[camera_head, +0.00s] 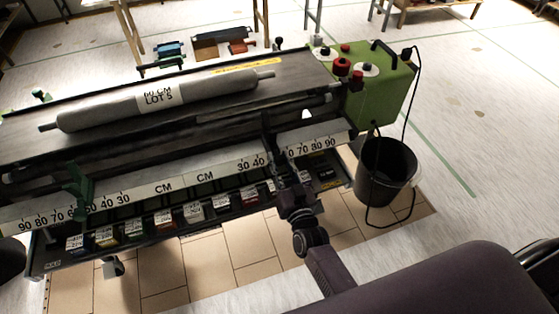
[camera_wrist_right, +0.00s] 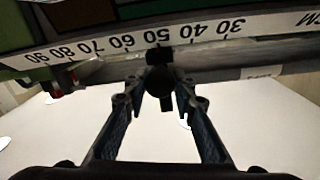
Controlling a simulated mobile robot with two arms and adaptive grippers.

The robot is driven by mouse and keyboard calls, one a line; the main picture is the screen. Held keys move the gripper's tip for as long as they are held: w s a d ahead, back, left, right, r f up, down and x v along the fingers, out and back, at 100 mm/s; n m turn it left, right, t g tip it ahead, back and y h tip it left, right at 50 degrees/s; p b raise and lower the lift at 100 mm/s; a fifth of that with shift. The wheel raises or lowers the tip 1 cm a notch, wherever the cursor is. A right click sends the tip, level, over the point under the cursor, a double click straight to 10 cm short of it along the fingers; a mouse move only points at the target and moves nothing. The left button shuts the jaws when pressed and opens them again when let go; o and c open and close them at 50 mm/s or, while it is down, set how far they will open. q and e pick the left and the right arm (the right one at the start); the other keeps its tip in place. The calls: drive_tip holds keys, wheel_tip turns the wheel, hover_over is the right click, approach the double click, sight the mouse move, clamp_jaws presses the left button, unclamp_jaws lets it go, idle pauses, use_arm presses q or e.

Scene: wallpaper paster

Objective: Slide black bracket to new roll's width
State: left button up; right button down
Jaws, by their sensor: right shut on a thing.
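A grey roll (camera_head: 205,95) with a label reading 60 CM LOT 5 lies across the dark machine top. The black bracket (camera_head: 270,133) stands at the right half of the front centimetre scale (camera_head: 203,178), which is partly hidden there by my arm. In the right wrist view, the bracket's black round knob (camera_wrist_right: 160,80) is at the scale near the 50 and 60 marks; the exact reading is unclear. My right gripper (camera_wrist_right: 161,97) is shut on the knob, its fingers on either side. The gripper also shows in the head view (camera_head: 287,190).
A green bracket (camera_head: 80,188) stands on the left half of the scale. Several small labelled boxes (camera_head: 164,219) line the front shelf. A green control box (camera_head: 382,85) and a black bucket (camera_head: 387,170) are at the right end.

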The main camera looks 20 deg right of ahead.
drive_tip(key=d, duration=0.5)
drive_tip(key=shift+d, duration=0.15)
drive_tip(key=c, duration=1.6)
unclamp_jaws()
drive_tip(key=s, duration=1.2)
drive_tip(key=s+a+f+n+g, duration=0.1)
drive_tip(key=s+f+g, duration=0.25)
drive_tip(key=f, duration=0.65)
drive_tip(key=s+a+f+n+g+y, duration=0.1)
drive_tip(key=s+f+g, duration=0.1)
drive_tip(key=s+f, duration=0.5)
drive_tip(key=s+a+f+n+g, duration=0.1)
drive_tip(key=s+f+g, duration=0.15)
drive_tip(key=f, duration=0.95)
drive_tip(key=s+d+f+g, duration=0.1)
drive_tip(key=s+f+g, duration=0.2)
drive_tip(key=s+f, duration=0.2)
drive_tip(key=s+d+f+n+g, duration=0.1)
drive_tip(key=s+f+g, duration=0.2)
drive_tip(key=s, duration=0.9)
drive_tip(key=s+d+f+g+h, duration=0.1)
drive_tip(key=s+d+f+g, duration=0.1)
drive_tip(key=s+f, duration=0.5)
drive_tip(key=shift+s+n+g, duration=0.4)
drive_tip(key=shift+s+g, duration=0.1)
drive_tip(key=shift+s, duration=0.3)
